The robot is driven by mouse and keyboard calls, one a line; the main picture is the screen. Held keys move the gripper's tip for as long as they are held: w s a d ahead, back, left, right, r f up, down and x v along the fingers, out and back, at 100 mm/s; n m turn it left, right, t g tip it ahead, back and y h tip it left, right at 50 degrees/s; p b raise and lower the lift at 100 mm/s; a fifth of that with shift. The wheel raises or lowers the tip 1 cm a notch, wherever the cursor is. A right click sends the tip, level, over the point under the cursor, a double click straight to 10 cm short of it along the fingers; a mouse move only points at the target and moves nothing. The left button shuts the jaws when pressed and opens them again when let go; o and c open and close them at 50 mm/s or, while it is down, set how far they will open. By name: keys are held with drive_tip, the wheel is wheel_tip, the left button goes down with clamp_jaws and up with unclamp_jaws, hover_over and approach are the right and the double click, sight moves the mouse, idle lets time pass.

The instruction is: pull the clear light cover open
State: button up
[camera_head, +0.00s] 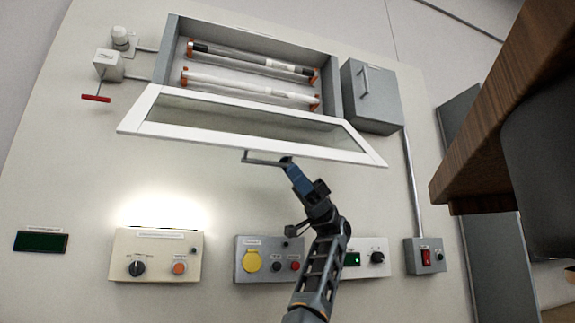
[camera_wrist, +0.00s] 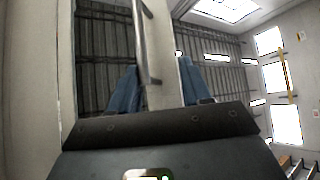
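The clear light cover (camera_head: 240,123) has a white frame and a see-through pane. It stands swung out and down from the grey light box (camera_head: 175,50), whose two tubes are uncovered. A grey bar handle (camera_head: 262,160) sticks out from the cover's lower edge. My gripper (camera_head: 288,164) is at the handle's right end. In the wrist view the handle (camera_wrist: 146,45) runs down between the two blue fingers (camera_wrist: 158,88). The fingers are apart, with a visible gap. The cover's frame (camera_wrist: 158,60) and pane lie behind them.
Two tubes, the upper one dark-ended (camera_head: 250,58) and the lower one white (camera_head: 250,88), sit in the box. A grey cabinet (camera_head: 372,97) is at its right. Control boxes with knobs (camera_head: 157,255) line the panel below. A wooden edge (camera_head: 500,110) juts in at right.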

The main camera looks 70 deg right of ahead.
drive_tip(key=shift+s+d+f, duration=0.1)
drive_tip(key=s+d+f+p, duration=0.1)
drive_tip(key=d+f+p, duration=0.1)
drive_tip(key=d, duration=0.6)
drive_tip(key=shift+d+f+p, duration=0.15)
drive_tip(key=shift+f+p, duration=0.15)
drive_tip(key=shift+f, duration=0.05)
idle(0.6)
drive_tip(key=shift+c, duration=0.5)
